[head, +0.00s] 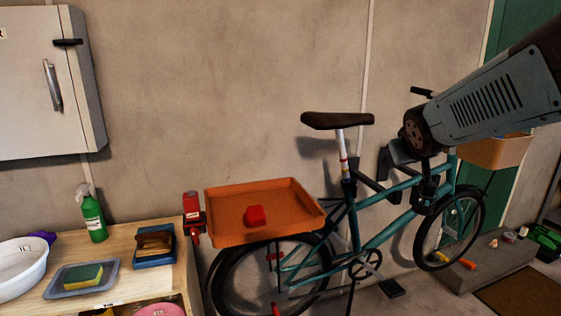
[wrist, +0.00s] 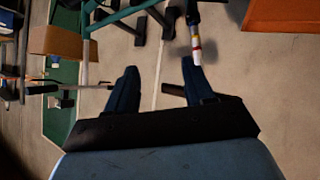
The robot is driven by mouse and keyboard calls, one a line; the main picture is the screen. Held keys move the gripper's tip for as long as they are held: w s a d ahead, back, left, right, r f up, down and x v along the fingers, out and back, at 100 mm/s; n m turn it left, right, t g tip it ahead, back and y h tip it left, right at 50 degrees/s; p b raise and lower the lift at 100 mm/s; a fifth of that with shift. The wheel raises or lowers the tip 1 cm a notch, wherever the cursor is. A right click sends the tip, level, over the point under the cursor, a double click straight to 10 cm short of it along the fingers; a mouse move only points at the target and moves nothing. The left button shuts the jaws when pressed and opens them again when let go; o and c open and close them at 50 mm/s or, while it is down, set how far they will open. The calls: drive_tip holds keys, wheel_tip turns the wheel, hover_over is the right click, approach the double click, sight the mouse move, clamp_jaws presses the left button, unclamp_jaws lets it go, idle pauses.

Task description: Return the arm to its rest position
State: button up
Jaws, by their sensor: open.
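My gripper (wrist: 160,75) is open in the wrist view, its two dark fingers apart with nothing between them. The wall and parts of the bicycle show beyond the fingers. In the head view my grey arm reaches in from the upper right and bends down in front of the teal bicycle (head: 378,227). The gripper end there is small and dark against the bicycle frame, so its fingers are hard to make out.
An orange tray (head: 222,228) with a red item (head: 255,216) sits above the rear wheel. A wooden bench (head: 140,275) at left holds a green spray bottle (head: 94,215), a sponge (head: 84,275) and a white basin (head: 22,270). A tan basket (head: 497,149) is at the bicycle's front. Upper middle wall is clear.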

drive_tip(key=s+a+f+g+y, duration=0.1)
drive_tip(key=s+a+g, duration=0.1)
drive_tip(key=s, duration=0.7)
drive_tip(key=s+a+f+m+g+y, duration=0.1)
drive_tip(key=s+a+f+g, duration=0.1)
drive_tip(key=s, duration=0.7)
drive_tip(key=shift+s+a+f+g+y, duration=0.35)
drive_tip(key=shift+a+g, duration=0.15)
drive_tip(key=shift+g, duration=0.2)
